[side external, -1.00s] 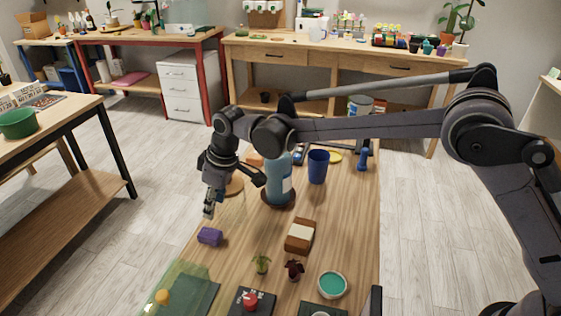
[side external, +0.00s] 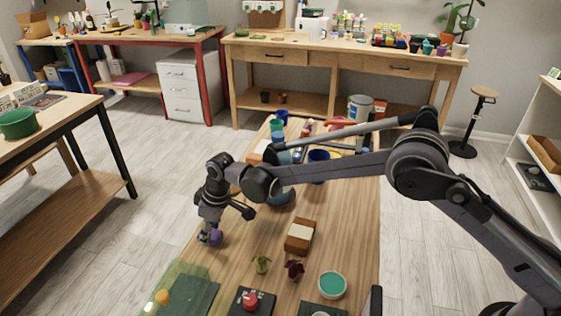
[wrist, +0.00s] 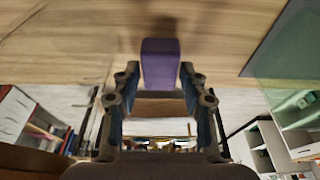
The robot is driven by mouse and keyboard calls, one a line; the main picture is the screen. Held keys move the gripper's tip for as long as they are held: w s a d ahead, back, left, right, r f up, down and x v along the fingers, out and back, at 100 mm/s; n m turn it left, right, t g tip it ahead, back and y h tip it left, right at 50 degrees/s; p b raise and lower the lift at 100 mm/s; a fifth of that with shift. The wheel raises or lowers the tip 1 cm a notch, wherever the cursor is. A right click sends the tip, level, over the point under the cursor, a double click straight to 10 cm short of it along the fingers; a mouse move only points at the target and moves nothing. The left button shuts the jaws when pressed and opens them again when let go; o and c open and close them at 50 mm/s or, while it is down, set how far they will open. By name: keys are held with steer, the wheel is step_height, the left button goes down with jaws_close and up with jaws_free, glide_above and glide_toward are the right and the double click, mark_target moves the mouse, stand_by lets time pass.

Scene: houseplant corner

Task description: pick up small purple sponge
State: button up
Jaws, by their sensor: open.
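The small purple sponge (side external: 211,238) lies on the wooden table near its left edge, mostly covered by my gripper in the side view. In the wrist view the purple sponge (wrist: 160,64) shows upright in the picture, between and just past the fingertips. My gripper (side external: 208,236) points down at the sponge, low over the table. In the wrist view my gripper (wrist: 160,76) is open, with one finger on each side of the sponge. I cannot tell whether either finger touches it.
A brown and white block (side external: 300,237) lies to the right. Two small plants (side external: 261,263) (side external: 293,269) and a teal bowl (side external: 332,284) stand nearer the front. A blue cup (side external: 318,166) stands behind.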

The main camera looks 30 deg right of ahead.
steer(key=shift+f, duration=0.2)
steer(key=c, duration=0.6)
steer(key=shift+r, duration=0.1)
